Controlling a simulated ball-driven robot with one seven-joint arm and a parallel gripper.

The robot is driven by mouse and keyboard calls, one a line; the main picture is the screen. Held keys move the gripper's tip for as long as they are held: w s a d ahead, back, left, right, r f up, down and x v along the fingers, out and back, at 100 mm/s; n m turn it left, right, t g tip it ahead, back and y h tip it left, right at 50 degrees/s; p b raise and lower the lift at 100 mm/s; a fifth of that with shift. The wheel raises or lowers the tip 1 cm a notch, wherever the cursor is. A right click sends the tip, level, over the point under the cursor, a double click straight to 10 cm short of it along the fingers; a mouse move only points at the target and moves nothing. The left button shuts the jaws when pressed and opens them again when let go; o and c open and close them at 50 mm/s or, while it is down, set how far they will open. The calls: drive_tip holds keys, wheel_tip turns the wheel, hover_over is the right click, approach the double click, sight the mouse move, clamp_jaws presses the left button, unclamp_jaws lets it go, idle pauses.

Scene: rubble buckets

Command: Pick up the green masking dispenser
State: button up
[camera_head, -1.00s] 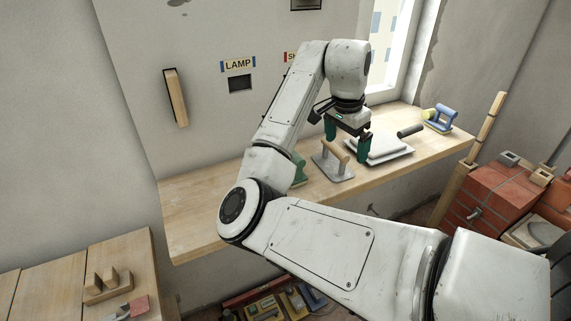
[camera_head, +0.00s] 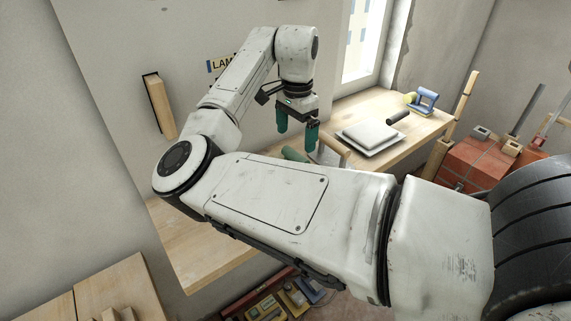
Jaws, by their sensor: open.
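A green object (camera_head: 293,154), which looks like the green masking dispenser, sits on the wooden bench (camera_head: 215,255). Only a small part shows, as my own arm hides the rest. My gripper (camera_head: 297,141) hangs down with its two green-padded fingers apart. It is open and empty, and in the picture it is just above the green object. I cannot tell the exact height between them.
A float with a wooden handle (camera_head: 333,146) lies right beside the green object, partly hidden. Farther right are pale slabs (camera_head: 371,137), a black-handled tool (camera_head: 397,117) and a blue-and-yellow tool (camera_head: 425,100). Red bricks (camera_head: 468,162) stand right of the bench.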

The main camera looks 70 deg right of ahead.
sight(294, 153)
drive_tip(key=shift+w+f+p, duration=0.15)
drive_tip(key=shift+f+p, duration=0.75)
drive_tip(key=shift+f, duration=2.85)
drive_tip(key=c, duration=0.8)
drive_tip(key=shift+r, duration=0.15)
drive_tip(key=shift+r+b, duration=0.4)
drive_tip(key=shift+r, duration=0.1)
drive_tip(key=s+r, duration=0.1)
drive_tip(key=r, duration=0.1)
drive_tip(key=s+a+r+b, duration=0.1)
drive_tip(key=r, duration=0.1)
drive_tip(key=s+r, duration=0.2)
drive_tip(key=shift+a+r+b, duration=0.3)
drive_tip(key=shift+r+b, duration=0.05)
drive_tip(key=s+a+r, duration=0.4)
drive_tip(key=s+r, duration=0.1)
drive_tip(key=s, duration=0.4)
drive_tip(key=shift+b, duration=0.35)
drive_tip(key=o, duration=0.6)
drive_tip(key=shift+c, duration=0.2)
drive_tip(key=c, duration=0.6)
